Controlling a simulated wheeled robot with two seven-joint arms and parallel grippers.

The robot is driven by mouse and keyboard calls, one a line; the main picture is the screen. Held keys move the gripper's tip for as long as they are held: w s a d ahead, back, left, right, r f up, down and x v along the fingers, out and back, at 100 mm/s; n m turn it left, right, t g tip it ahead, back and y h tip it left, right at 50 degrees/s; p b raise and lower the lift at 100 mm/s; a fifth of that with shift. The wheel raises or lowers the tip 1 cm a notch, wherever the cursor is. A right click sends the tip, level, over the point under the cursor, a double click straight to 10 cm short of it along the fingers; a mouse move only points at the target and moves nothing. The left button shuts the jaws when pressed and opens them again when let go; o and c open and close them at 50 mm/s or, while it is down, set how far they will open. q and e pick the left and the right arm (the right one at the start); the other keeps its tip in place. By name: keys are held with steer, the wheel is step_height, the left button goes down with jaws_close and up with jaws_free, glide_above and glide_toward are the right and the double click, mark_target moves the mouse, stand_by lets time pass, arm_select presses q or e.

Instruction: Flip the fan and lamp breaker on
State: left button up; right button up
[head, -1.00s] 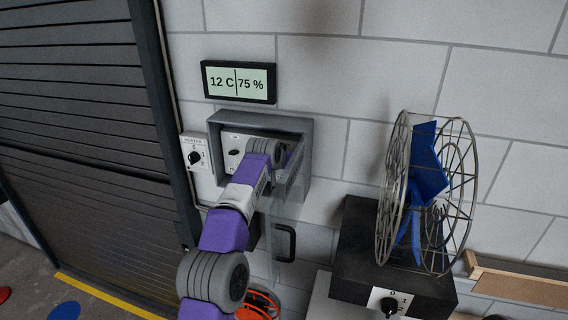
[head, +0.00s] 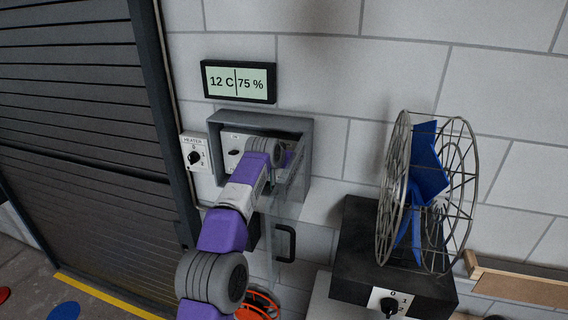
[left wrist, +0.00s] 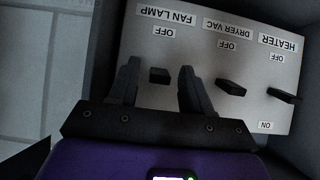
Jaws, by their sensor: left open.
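The breaker box (head: 222,122) is an open grey box on the wall, and my left arm reaches into it. In the left wrist view the white panel (left wrist: 190,50) appears upside down, with switches labelled FAN LAMP, DRYER VAC and HEATER. The fan and lamp breaker (left wrist: 159,76) is a small black toggle next to an OFF label. My left gripper (left wrist: 158,72) is open, with one finger on each side of this toggle; I cannot tell whether they touch it. The dryer vac breaker (left wrist: 231,87) and heater breaker (left wrist: 285,96) lie to the right. My right gripper is not in view.
A heater knob box (head: 194,153) is left of the breaker box. A display (head: 239,82) reading 12 C and 75 % hangs above. A clear door with a black handle (head: 286,243) hangs below. A caged blue fan (head: 428,165) stands on a black box at right.

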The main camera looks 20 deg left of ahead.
arm_select(q)
steer(key=b+v, duration=0.2)
steer(key=v, duration=0.5)
steer(key=shift+b, duration=0.3)
